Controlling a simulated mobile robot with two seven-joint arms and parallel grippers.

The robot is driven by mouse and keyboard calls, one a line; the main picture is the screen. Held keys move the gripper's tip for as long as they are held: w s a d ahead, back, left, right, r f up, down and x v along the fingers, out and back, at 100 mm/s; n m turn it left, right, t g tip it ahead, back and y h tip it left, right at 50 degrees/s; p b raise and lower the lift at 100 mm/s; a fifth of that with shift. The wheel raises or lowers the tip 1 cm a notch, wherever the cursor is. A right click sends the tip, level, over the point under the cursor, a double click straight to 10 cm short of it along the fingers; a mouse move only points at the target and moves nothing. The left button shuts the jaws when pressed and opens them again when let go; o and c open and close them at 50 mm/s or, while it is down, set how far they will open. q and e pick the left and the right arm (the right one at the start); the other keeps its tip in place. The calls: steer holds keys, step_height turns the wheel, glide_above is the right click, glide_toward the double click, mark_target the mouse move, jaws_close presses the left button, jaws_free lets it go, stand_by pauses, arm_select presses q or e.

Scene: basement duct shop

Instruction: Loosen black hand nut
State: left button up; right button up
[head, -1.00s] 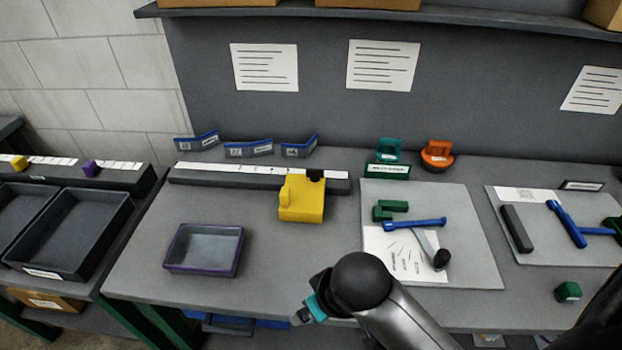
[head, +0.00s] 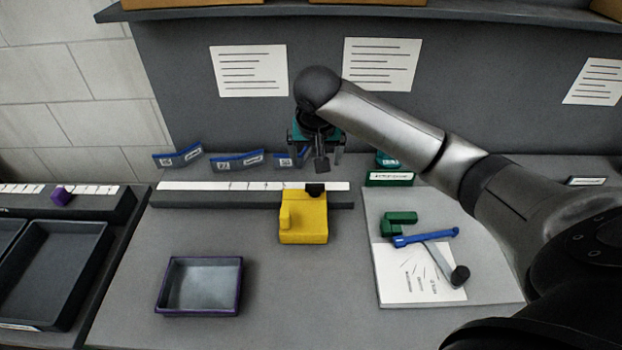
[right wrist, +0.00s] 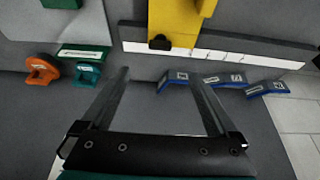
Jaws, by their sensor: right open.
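The black hand nut (head: 315,190) sits at the back top edge of the yellow block (head: 304,220), which is on the grey rail with the white scale strip (head: 215,186). In the right wrist view the black nut (right wrist: 160,42) shows against the yellow block (right wrist: 175,18), beyond and above the fingertips. My right gripper (head: 316,160) hangs above and behind the rail, over the back of the bench, fingers spread and empty. It also shows in the right wrist view (right wrist: 160,85), apart from the nut. My left gripper is not in view.
A purple-rimmed tray (head: 160,290) stands at front left. Several blue labelled holders (head: 238,160) stand behind the rail. A light board (head: 480,285) at right bears green, blue and black-ended tools. An orange clamp (right wrist: 42,70) and teal clamp (right wrist: 87,75) stand behind it.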

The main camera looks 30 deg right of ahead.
mark_target(315, 185)
steer(key=b+x, duration=0.3)
steer(key=x, duration=1.2)
steer(key=shift+a, duration=0.1)
steer(key=c, duration=1.4)
